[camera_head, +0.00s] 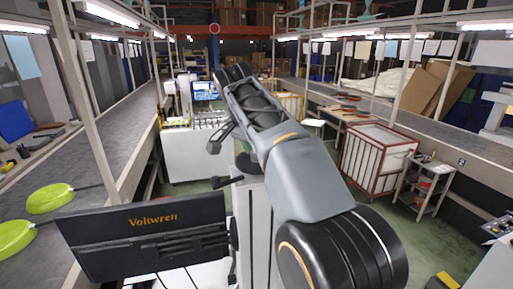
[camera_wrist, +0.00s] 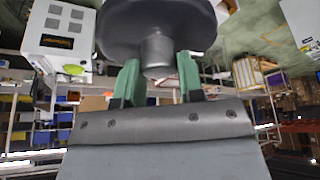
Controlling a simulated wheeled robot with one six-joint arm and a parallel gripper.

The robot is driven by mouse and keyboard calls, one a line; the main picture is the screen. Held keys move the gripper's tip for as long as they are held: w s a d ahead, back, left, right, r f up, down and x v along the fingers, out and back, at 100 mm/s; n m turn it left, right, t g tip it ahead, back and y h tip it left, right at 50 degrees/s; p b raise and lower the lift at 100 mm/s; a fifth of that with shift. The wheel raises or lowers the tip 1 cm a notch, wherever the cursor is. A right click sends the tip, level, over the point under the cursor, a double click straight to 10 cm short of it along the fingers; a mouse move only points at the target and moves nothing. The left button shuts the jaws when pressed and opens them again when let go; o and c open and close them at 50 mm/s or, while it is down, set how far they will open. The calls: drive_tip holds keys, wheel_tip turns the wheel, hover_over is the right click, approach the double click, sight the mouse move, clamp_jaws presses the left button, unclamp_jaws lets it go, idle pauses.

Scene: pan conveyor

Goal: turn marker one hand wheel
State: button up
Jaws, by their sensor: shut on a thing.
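In the wrist view, a dark grey round body (camera_wrist: 158,22), which looks like the hand wheel, fills the top middle, with a short grey hub (camera_wrist: 158,50) sticking out towards me. My gripper (camera_wrist: 160,68) has one green finger on each side of this hub and is shut on it. The wheel's outer edge is partly cut off by the frame, and no marker shows on it. In the head view my own arm reaches up and away, and it hides the fingers and most of what lies beyond.
Grey conveyor belts run along the left (camera_head: 120,103) and right (camera_head: 440,128). Two lime-green pans (camera_head: 50,197) lie at the lower left beside a dark Voltwren panel (camera_head: 148,238). A red-framed white cart (camera_head: 375,158) and a small shelf trolley (camera_head: 425,183) stand at right. Green floor shows between.

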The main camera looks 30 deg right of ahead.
sight(247, 162)
drive_tip(key=shift+m+g, duration=0.3)
drive_tip(key=shift+m, duration=0.6)
drive_tip(key=o, duration=0.9)
drive_tip(key=shift+r, duration=0.1)
drive_tip(key=shift+v, duration=3.7)
drive_tip(key=shift+a, duration=0.25)
